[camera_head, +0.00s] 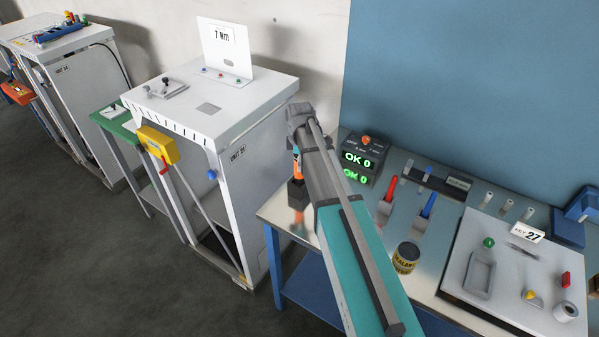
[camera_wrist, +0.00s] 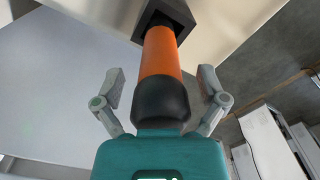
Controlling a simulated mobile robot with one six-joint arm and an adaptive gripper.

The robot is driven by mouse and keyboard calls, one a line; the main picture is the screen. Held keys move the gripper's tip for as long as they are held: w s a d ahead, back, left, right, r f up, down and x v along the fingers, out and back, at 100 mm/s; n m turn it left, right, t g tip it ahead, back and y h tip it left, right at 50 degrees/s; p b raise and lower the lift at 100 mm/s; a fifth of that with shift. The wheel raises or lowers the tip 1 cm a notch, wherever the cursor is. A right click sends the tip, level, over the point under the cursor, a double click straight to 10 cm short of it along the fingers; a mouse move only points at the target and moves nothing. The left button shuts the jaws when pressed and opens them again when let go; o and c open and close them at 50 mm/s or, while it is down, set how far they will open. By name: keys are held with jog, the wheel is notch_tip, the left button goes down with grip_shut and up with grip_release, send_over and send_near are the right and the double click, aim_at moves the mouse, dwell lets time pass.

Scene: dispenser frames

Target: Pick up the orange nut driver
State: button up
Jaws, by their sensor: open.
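The orange nut driver (camera_head: 297,169) stands upright in a dark holder (camera_head: 298,194) at the left edge of the metal bench, partly covered by my arm. In the wrist view its orange handle (camera_wrist: 160,52) and rounded black end cap fill the middle, and the far end goes into the square dark holder (camera_wrist: 160,16). My gripper (camera_wrist: 162,84) is open, one finger on each side of the driver. A gap shows between each finger and the handle.
On the bench, a red-handled tool (camera_head: 390,188) and a blue-handled tool (camera_head: 428,206) stand in grey holders. A sealant can (camera_head: 405,257), a black OK-display box (camera_head: 365,158) and a kit board (camera_head: 460,258) are nearby. A white cabinet (camera_head: 240,170) stands left, across a gap.

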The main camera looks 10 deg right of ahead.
grip_shut()
jog(key=shift+r, duration=0.2)
dwell(0.5)
notch_tip(320, 180, up, 10)
jog(key=p, duration=1)
jog(key=shift+f, duration=0.25)
